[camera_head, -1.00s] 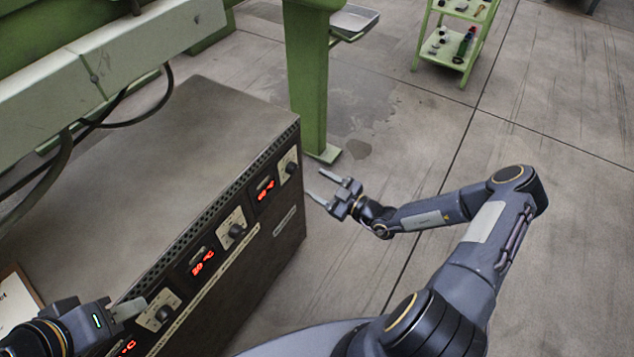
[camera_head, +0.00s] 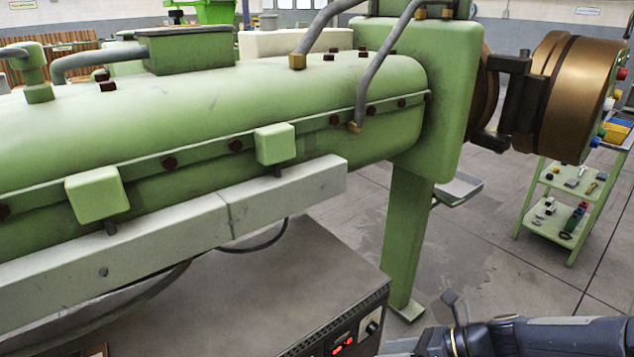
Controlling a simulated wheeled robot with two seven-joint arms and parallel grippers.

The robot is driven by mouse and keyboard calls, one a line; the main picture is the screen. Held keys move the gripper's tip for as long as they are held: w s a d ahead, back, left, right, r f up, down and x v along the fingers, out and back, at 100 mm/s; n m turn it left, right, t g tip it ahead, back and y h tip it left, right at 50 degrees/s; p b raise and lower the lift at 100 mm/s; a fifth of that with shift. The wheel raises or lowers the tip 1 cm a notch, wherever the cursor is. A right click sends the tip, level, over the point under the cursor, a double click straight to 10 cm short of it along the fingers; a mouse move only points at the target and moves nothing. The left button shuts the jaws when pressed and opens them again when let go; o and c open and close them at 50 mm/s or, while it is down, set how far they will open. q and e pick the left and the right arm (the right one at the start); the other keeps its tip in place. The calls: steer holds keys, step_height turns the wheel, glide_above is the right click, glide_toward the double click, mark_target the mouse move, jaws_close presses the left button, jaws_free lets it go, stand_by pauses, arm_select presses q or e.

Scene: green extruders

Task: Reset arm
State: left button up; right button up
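My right gripper (camera_head: 446,318) shows at the bottom edge, right of the dark control cabinet (camera_head: 300,280), above the floor. One finger points up; the rest of it is hidden or cut off, so its opening cannot be told. My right forearm comes in from the bottom right corner. No object is seen in that gripper. My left arm and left gripper are out of the picture.
A large green extruder (camera_head: 230,90) fills the left and middle, with a bronze round head (camera_head: 565,95) at the right. A green leg (camera_head: 407,240) stands beside the cabinet. A green shelf cart (camera_head: 560,205) stands at right. Grey floor (camera_head: 480,240) lies clear between.

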steer(key=s+d+r+n+t+h+p, duration=0.1)
steer(key=s+r+n, duration=0.5)
steer(key=n, duration=0.7)
steer(key=s+d+r+n+t+h+p, duration=0.1)
steer(key=s+d+r+n+h+p, duration=0.3)
steer(key=s+r+n+h, duration=0.3)
steer(key=s+d+n, duration=0.1)
steer(key=s+n, duration=0.2)
steer(key=n, duration=0.3)
steer(key=shift+s, duration=0.25)
